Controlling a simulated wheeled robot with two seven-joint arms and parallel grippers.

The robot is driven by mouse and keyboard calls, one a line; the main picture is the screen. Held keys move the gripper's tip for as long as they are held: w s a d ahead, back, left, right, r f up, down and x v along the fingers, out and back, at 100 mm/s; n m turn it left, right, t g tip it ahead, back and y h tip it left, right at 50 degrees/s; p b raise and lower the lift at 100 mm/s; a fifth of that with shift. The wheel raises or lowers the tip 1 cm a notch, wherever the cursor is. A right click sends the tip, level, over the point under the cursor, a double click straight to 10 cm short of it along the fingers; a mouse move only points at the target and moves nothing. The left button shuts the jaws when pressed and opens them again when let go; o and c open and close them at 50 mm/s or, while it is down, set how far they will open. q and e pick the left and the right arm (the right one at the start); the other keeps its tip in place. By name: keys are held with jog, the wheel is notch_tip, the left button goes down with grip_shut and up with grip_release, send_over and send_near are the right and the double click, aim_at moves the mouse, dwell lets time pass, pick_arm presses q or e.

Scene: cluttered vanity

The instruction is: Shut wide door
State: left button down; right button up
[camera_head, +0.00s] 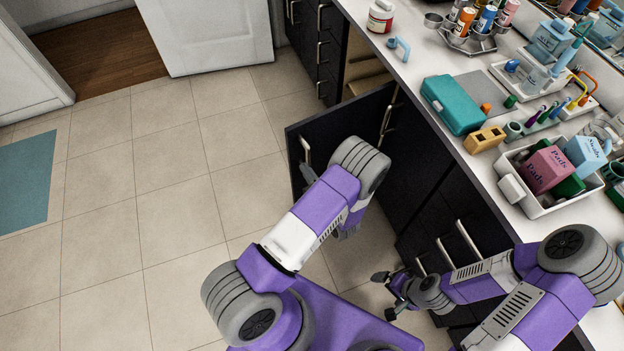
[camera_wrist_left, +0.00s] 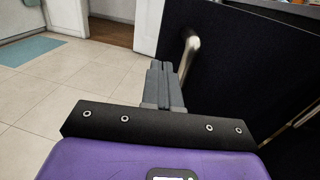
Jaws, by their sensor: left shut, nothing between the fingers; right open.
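The wide door (camera_head: 335,122) is a dark panel standing open, swung out from the vanity over the floor. It also fills the right of the left wrist view (camera_wrist_left: 245,65). Its pale metal handle (camera_head: 304,150) is near the free edge and shows in the left wrist view (camera_wrist_left: 188,52). My left gripper (camera_wrist_left: 164,65) is shut and empty, its fingertips just left of the handle in that view; I cannot tell if they touch. In the head view it is mostly hidden by my left arm. My right gripper (camera_head: 384,294) is open and empty, low beside the drawer fronts.
The opened cabinet (camera_head: 366,72) shows a wooden shelf. A neighbouring dark door with a handle (camera_head: 387,118) is beside it. The countertop (camera_head: 395,70) is crowded, with a teal box (camera_head: 453,104) and a white tray (camera_head: 540,207). Tiled floor (camera_head: 160,190) to the left is clear.

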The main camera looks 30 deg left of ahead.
aim_at(289, 146)
pick_arm(q)
jog(key=b+x, duration=0.1)
jog(key=x, duration=0.7)
jog(key=shift+a+b, duration=0.15)
jog(key=shift+b, duration=0.15)
